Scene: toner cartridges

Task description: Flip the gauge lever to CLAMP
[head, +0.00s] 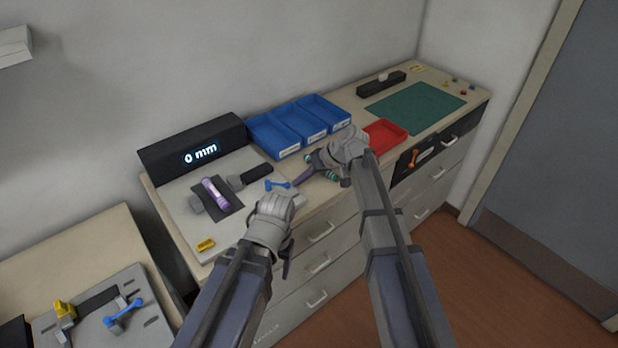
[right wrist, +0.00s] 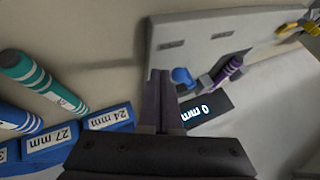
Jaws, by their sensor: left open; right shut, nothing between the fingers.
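The gauge has a black display box (head: 195,150) reading 0 mm and a light grey plate (head: 180,215). A purple-and-white cartridge (head: 215,193) lies on its dark pad, beside a dark slider (head: 250,176). A blue lever (head: 277,184) is at the plate's right side; no CLAMP mark is legible. My left gripper (head: 282,200) is open, just in front of the blue lever; whether they touch is unclear. My right gripper (head: 320,158) is shut and empty, right of the lever. In the right wrist view its fingers (right wrist: 160,90) are together, with a blue part (right wrist: 182,77) beyond them.
Blue bins (head: 290,150) stand behind, a red tray (head: 385,134) to the right. Teal cartridges (head: 327,174) lie near my right gripper. A green mat (head: 415,107) lies farther right. Lower left, another fixture (head: 85,330) has a blue handle (head: 123,315) and yellow clamp (head: 64,309).

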